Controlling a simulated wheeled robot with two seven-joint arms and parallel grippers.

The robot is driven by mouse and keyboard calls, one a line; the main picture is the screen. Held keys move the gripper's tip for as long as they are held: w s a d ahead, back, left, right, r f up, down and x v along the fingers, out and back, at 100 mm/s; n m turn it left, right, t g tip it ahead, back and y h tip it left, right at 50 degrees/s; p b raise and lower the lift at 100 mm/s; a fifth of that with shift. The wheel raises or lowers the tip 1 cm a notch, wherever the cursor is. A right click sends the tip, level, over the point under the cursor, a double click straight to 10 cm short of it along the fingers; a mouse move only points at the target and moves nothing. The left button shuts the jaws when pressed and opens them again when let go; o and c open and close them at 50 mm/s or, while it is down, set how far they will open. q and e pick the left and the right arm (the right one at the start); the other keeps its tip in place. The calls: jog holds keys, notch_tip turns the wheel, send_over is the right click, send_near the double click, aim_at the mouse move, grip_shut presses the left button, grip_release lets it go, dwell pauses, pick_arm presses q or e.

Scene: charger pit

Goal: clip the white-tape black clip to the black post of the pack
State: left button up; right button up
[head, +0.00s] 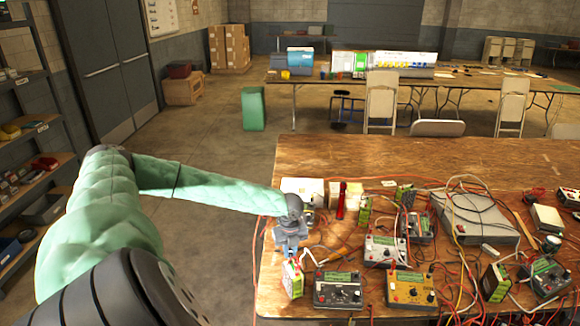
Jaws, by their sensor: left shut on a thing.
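My left gripper (290,253) points down over the near left part of the wooden bench. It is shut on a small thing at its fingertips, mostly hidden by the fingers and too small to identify. Directly below the fingertips stands a small upright pack (292,279) with green and white sides, near the bench's left edge. I cannot tell whether the held thing touches the pack. The pack's posts and the white tape on a clip cannot be made out. My right gripper is not in view.
Red and black leads tangle across the bench (330,155) around more meters and a grey case (475,217). The bench's far left part is clear.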

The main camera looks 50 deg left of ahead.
pick_arm(q)
jog(key=shift+p, duration=0.45)
dwell(0.5)
jog(key=o, duration=0.8)
jog(key=shift+o, duration=0.2)
jog(key=shift+o, duration=1.1)
jog(key=shift+r+p, duration=3.35)
jog(key=shift+r, duration=0.35)
